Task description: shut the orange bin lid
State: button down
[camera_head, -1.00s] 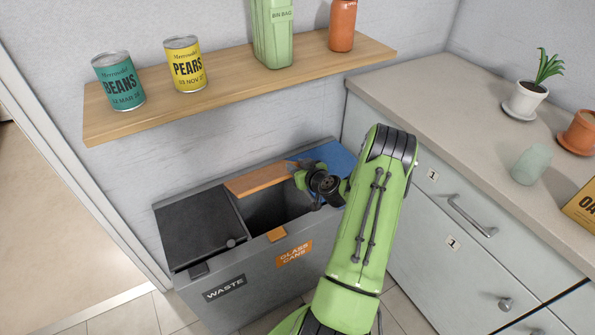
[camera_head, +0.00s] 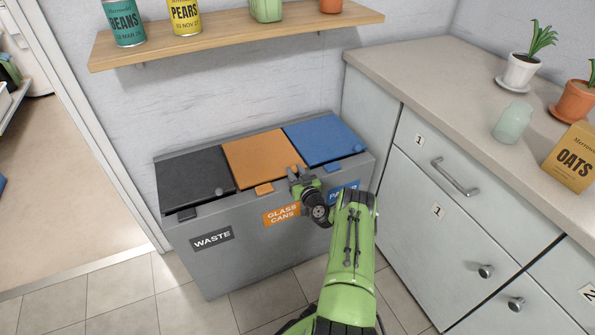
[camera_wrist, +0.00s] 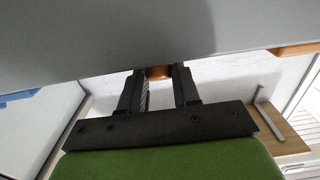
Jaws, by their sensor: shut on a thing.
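The orange bin lid (camera_head: 262,156) lies flat over the middle compartment, level with the lids beside it. My gripper (camera_head: 297,173) is at the lid's front right corner, above the front edge of the bin unit. In the wrist view my gripper (camera_wrist: 159,74) has its fingers on either side of a small orange-brown knob (camera_wrist: 159,72), shut on it. The fingers hide most of the knob in the head view.
The grey bin unit (camera_head: 215,270) also has a black lid (camera_head: 193,176) and a blue lid (camera_head: 325,139), both down. A wooden shelf (camera_head: 230,38) with cans hangs above. A drawer cabinet (camera_head: 440,210) stands close on the right. Tiled floor is clear in front.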

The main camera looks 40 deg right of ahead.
jog(key=shift+s+a+f, duration=0.15)
jog(key=shift+s+f, duration=0.05)
jog(key=shift+f, duration=0.8)
jog(key=c, duration=0.9)
grip_release()
jog(key=shift+o, duration=0.2)
jog(key=shift+s, duration=0.15)
jog(key=r+p+v, duration=0.1)
jog(key=p+v, duration=0.9)
jog(key=v, duration=0.5)
jog(key=shift+r, duration=0.15)
